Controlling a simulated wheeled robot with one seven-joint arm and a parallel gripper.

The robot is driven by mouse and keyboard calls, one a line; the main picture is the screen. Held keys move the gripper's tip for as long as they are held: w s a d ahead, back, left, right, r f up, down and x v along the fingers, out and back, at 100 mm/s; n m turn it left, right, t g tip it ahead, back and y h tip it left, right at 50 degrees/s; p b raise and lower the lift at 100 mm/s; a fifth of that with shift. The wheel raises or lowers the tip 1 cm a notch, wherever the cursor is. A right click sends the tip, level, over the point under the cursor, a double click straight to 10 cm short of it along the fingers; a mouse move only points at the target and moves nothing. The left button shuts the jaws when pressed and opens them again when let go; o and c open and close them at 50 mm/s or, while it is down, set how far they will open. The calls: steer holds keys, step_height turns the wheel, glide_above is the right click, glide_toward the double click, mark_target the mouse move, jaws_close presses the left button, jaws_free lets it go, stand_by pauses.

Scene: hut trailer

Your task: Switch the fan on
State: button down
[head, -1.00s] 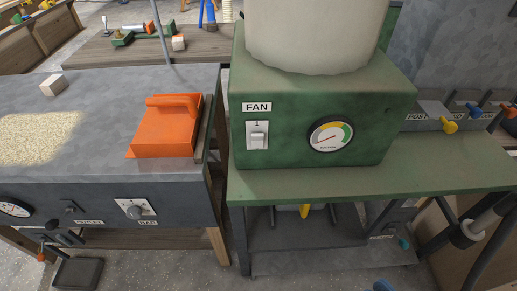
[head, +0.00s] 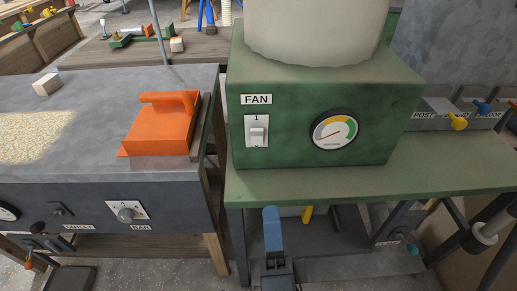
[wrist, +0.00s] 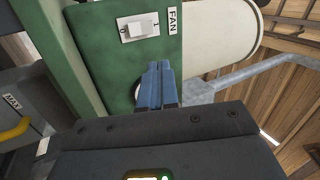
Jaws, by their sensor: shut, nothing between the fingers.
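The fan switch (head: 256,131) is a white plate with a small rocker, on the front of a green box (head: 295,105) under the FAN label (head: 256,99). A 1 is marked at its top; I cannot tell for sure which way the rocker is set. In the wrist view the switch (wrist: 138,26) lies above and left of my fingertips, with the FAN label (wrist: 173,20) to its right. My gripper (head: 271,211) has blue fingers, shut and empty, pointing up in front of the green bench edge, below the switch. The fingers also show in the wrist view (wrist: 159,66), apart from the switch.
A round gauge (head: 334,130) is right of the switch. The green bench top (head: 440,165) juts out below the box. At left, an orange block with a handle (head: 163,125) sits on a grey bench (head: 100,95). Colored valve knobs (head: 458,122) are at right.

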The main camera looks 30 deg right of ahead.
mark_target(258, 131)
steer(key=shift+w+a+f+m+g+h, duration=0.25)
steer(key=shift+w+a+m+h, duration=0.1)
steer(key=shift+w+m, duration=0.15)
steer(key=shift+w+a+f+m+g+h, duration=0.1)
steer(key=shift+w+a+m+g+h, duration=0.15)
steer(key=shift+w+m+h, duration=0.2)
steer(key=shift+y, duration=0.3)
steer(key=p+x, duration=0.1)
steer(key=x, duration=1.3)
steer(key=shift+s+r+p, duration=0.1)
steer(key=shift+r+p, duration=0.05)
steer(key=shift+p, duration=0.15)
